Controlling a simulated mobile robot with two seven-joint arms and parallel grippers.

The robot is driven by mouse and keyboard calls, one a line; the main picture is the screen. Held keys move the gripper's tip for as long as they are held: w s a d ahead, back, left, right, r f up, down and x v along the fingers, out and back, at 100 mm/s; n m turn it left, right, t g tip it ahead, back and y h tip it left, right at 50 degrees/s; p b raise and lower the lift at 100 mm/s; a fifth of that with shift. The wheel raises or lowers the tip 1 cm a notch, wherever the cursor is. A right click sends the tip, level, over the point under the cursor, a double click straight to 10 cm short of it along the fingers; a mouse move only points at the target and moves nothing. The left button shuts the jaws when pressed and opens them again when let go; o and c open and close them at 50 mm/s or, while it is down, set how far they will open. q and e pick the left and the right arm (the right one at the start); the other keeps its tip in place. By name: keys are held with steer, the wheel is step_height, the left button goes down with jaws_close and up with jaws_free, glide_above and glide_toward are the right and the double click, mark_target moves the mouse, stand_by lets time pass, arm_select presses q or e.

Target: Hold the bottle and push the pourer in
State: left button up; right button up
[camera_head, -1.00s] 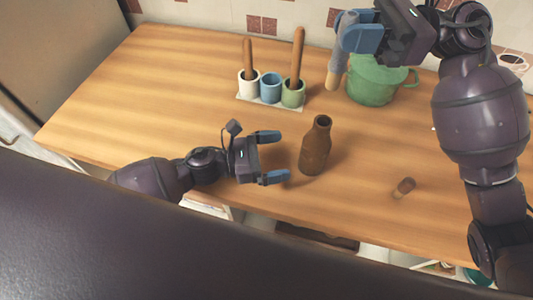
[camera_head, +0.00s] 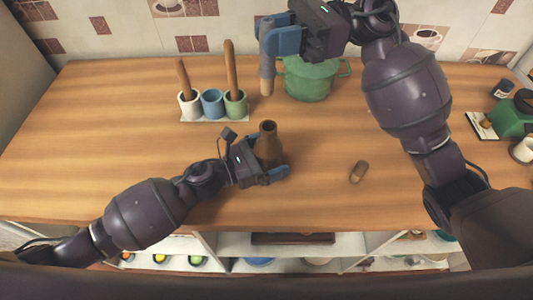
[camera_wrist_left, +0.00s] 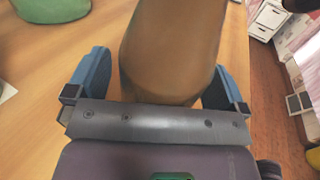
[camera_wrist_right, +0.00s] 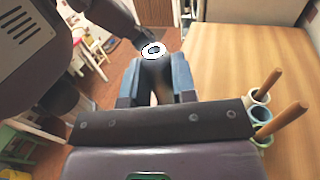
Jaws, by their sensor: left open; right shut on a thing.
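The brown bottle (camera_head: 269,141) stands upright on the counter, its open mouth facing up. My left gripper (camera_head: 264,163) is open around it; in the left wrist view the bottle (camera_wrist_left: 172,45) is between the two blue fingers, with a gap on the right side. The far finger is mostly hidden behind the bottle in the head view. My right gripper (camera_head: 278,42) is shut on what looks like the pourer (camera_head: 267,80), a greyish rod with a tan lower end, held upright above and behind the bottle. In the right wrist view a white ring (camera_wrist_right: 153,51) shows beyond the blue fingers.
A brown cork-like piece (camera_head: 358,172) lies right of the bottle. A green pot (camera_head: 309,80) is at the back, beside a rack of cups (camera_head: 212,102) with wooden sticks. A green appliance (camera_head: 513,119) stands far right. The counter's left part is clear.

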arm_select(q)
steer(key=shift+c, duration=0.4)
steer(key=c, duration=1.3)
arm_select(e)
steer(key=m+t, duration=0.2)
steer(key=t, duration=0.1)
steer(key=f+m+t, duration=0.1)
steer(key=t, duration=0.2)
steer(key=s+f+m+t+y, duration=0.1)
steer(key=m+t, duration=0.1)
steer(key=t, duration=0.1)
steer(key=shift+s+f+m, duration=0.1)
steer(key=shift+f+m, duration=0.15)
steer(key=shift+m, duration=0.05)
steer(key=shift+w+d+r+m+t, duration=0.1)
steer(key=shift+w+r+m+t, duration=0.05)
steer(key=shift+w+m+t, duration=0.15)
step_height(320, 180, down, 10)
steer(key=shift+r, duration=0.2)
